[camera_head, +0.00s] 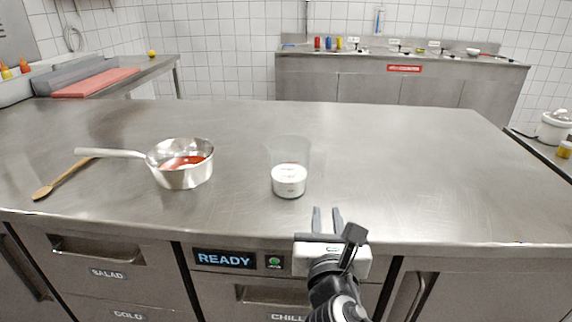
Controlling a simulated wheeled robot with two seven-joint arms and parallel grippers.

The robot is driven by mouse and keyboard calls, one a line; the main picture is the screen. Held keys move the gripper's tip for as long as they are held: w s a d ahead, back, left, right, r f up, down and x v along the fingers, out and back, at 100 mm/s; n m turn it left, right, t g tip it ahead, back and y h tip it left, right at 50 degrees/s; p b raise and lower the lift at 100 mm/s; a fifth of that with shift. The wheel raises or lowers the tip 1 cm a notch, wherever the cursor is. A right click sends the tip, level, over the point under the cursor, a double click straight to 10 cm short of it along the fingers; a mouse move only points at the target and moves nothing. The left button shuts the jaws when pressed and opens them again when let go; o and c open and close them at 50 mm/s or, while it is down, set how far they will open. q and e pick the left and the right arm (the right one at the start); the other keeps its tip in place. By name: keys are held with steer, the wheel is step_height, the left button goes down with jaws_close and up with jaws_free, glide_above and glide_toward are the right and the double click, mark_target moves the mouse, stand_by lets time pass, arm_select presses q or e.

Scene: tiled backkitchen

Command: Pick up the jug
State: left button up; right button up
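The jug (289,180) looks like a clear, straight-sided container with white contents in its lower part. It stands upright on the steel worktop (400,160), near the middle. My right gripper (327,212) is at the front edge of the worktop, nearer to me and a little right of the jug. Its two fingers point away from me with a gap between them, and nothing shows in the gap. It is apart from the jug. My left gripper is not in view.
A steel saucepan (195,178) with red contents stands left of the jug, its handle pointing left. A wooden spoon (62,179) lies beside it at the far left. The worktop right of the jug is clear. Drawers (110,265) front the counter.

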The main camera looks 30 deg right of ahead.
glide_toward(323, 166)
steer(key=x, duration=0.4)
steer(key=shift+w+d+f+p, duration=0.1)
steer(key=shift+w+f+p, duration=0.05)
steer(key=shift+f+p, duration=0.15)
steer(key=x, duration=0.5)
steer(key=shift+w+r, duration=0.1)
steer(key=shift+r, duration=0.15)
steer(key=shift+r, duration=0.1)
jaws_close()
